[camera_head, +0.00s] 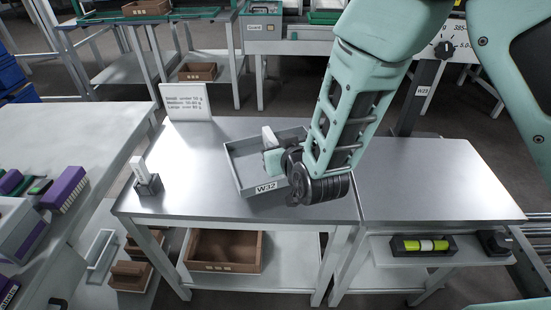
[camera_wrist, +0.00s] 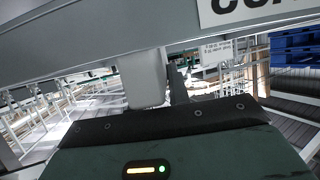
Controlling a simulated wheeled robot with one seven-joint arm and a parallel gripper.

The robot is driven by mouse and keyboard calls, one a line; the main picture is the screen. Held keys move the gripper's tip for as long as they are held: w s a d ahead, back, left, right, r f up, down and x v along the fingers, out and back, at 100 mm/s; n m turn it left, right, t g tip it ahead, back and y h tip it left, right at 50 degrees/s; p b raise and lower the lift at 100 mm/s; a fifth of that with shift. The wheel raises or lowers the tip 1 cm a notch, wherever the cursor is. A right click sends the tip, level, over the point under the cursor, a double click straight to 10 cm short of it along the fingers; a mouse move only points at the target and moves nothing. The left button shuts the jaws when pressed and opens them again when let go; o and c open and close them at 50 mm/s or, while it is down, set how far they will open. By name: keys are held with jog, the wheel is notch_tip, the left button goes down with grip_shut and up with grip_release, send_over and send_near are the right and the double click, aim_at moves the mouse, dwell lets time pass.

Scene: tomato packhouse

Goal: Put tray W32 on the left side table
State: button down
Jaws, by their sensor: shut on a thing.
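Tray W32 (camera_head: 247,163) is a shallow grey tray with a white W32 label on its front wall. In the head view it is over the middle steel table, turned slightly; I cannot tell whether it touches the top. My gripper (camera_head: 272,152) is shut on the tray at its right part, and my wrist hides that side. In the wrist view the tray's grey wall (camera_wrist: 110,42) crosses the top, with part of a label at upper right, and a pale finger (camera_wrist: 145,80) stands against it. The left side table (camera_head: 85,125) is the pale table at the left edge.
A white sign (camera_head: 186,101) and a small grey holder (camera_head: 147,180) stand on the steel table. Brushes (camera_head: 65,190) lie at the left table's near end; its far part looks clear. A brown crate (camera_head: 225,251) sits on the lower shelf. The right tabletop (camera_head: 430,185) is bare.

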jog(key=shift+f, duration=1.75)
jog(key=shift+f+b, duration=0.1)
jog(key=shift+b, duration=0.2)
jog(key=c, duration=1.3)
grip_release()
jog(key=v, duration=1.2)
